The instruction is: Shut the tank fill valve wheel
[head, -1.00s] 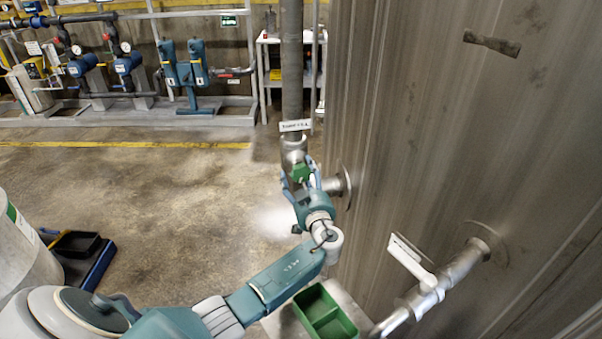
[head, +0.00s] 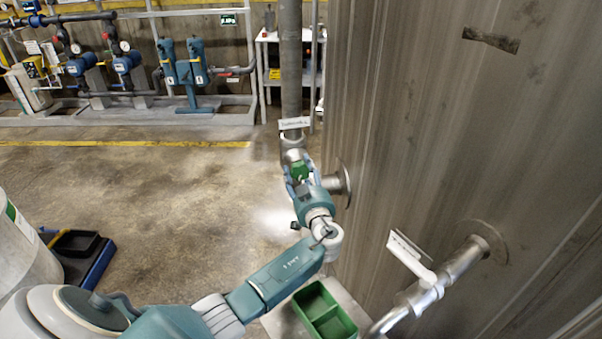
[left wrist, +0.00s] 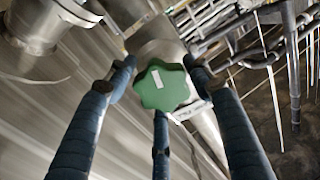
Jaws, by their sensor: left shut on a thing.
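The green valve wheel (left wrist: 162,87) is a lobed handwheel with a small white mark on its face. In the left wrist view the blue-grey fingers (left wrist: 155,100) come up around the wheel from both sides and below. The fingers partly hide the wheel's rim in the head view. My right gripper is not in view.
The large metal tank (head: 430,130) fills the right side. A white-handled pipe valve (head: 410,262) and a green divided bin (head: 322,312) are nearer. A label (head: 295,123) hangs on the vertical pipe (head: 291,70). Open floor (head: 170,200) lies to the left.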

